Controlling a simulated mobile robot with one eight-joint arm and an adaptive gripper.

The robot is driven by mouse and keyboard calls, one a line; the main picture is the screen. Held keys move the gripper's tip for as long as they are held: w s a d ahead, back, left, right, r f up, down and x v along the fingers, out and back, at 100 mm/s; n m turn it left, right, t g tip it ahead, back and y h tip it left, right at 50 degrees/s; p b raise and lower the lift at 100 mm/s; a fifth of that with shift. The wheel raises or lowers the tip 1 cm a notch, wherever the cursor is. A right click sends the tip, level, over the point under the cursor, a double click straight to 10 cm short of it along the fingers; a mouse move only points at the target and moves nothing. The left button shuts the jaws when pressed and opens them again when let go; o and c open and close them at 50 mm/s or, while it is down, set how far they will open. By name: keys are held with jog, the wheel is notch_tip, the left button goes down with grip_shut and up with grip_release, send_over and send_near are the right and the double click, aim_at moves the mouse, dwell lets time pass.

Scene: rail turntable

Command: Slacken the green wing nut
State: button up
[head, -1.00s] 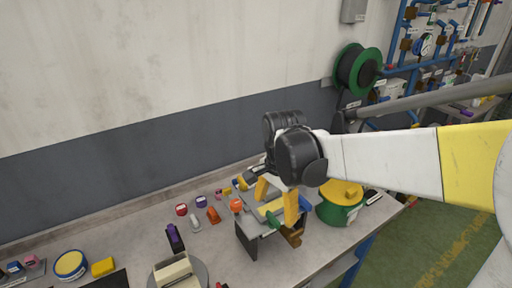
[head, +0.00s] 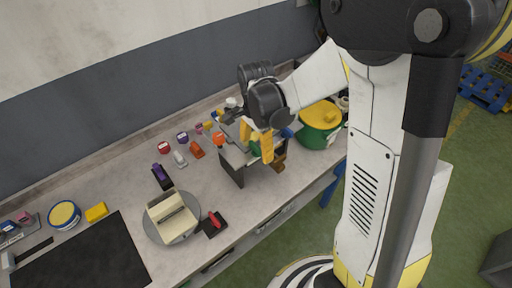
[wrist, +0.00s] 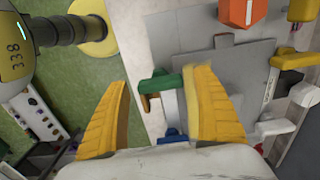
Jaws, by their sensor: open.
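The green wing nut (wrist: 165,84) shows in the wrist view as a green bar by the edge of a grey plate fixture (wrist: 225,75). In the head view only a small green part (head: 255,149) shows, mostly behind my fingers. My gripper (wrist: 158,80) has two yellow fingers, wide apart. The wing nut lies in the picture between them, close to the right finger, with a wide gap to the left one. I cannot tell whether the right finger touches it. In the head view my gripper (head: 258,143) hangs over the fixture (head: 232,160).
A green pot with a yellow lid (head: 320,115) stands close right of the fixture. A round grey turntable (head: 160,232) and a red-handled switch (head: 213,222) are to the left. Several small coloured parts lie behind. Orange (wrist: 240,10) and white pieces flank the fixture.

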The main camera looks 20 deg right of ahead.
jog(key=shift+f, duration=0.1)
jog(key=c, duration=1.2)
jog(key=shift+o, duration=0.2)
